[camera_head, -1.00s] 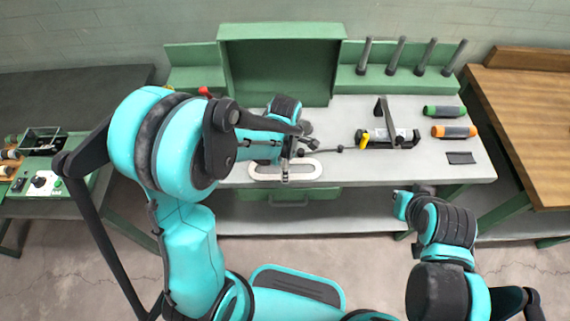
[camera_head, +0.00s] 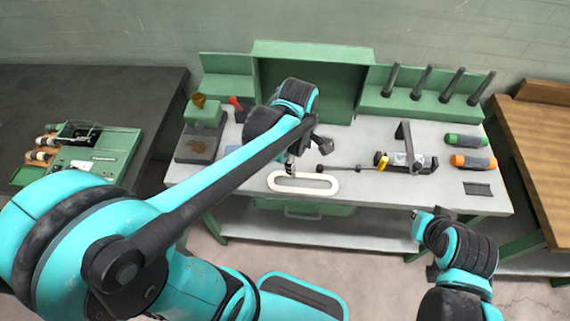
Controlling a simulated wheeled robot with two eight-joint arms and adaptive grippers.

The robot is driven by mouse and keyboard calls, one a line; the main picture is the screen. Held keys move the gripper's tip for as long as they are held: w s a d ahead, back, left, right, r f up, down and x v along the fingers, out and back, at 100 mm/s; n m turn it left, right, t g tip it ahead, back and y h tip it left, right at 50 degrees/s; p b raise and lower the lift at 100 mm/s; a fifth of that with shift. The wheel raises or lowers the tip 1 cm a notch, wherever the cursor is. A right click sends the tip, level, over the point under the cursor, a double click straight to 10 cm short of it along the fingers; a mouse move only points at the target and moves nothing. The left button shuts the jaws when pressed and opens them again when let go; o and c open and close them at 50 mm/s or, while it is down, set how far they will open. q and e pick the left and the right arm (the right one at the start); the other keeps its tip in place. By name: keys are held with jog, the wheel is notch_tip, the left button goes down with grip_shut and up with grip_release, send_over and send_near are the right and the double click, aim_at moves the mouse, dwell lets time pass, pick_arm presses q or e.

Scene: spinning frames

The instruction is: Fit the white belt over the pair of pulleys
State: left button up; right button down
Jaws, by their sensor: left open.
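The white belt (camera_head: 274,182) is a long oval loop lying near the front edge of the grey tabletop, left of its middle. My left arm reaches over the table from the lower left. Its gripper (camera_head: 291,167) is open at the belt's back side, with nothing seen in it; whether it touches the belt is unclear, and the wrist partly hides it. A dark fixture (camera_head: 405,155) with an upright frame stands to the right of the belt. I cannot clearly make out the pair of pulleys. My right gripper (camera_head: 441,213) is small and dark in front of the table; its jaws are unclear.
A thin rod with a dark knob (camera_head: 320,168) lies between the belt and the fixture. Green (camera_head: 464,140) and orange (camera_head: 473,161) rollers and a dark plate (camera_head: 477,189) are at the right. A green block (camera_head: 203,114) stands at the back left.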

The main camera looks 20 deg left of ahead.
pick_arm(q)
jog(key=s+a+r+m+t, duration=0.3)
jog(key=s+m, duration=0.5)
jog(key=m, duration=0.8)
jog(key=r+t, duration=0.1)
jog(key=t, duration=0.1)
jog(key=shift+s+a+t, duration=0.15)
jog(key=shift+a+t, duration=0.05)
jog(key=shift+t, duration=0.1)
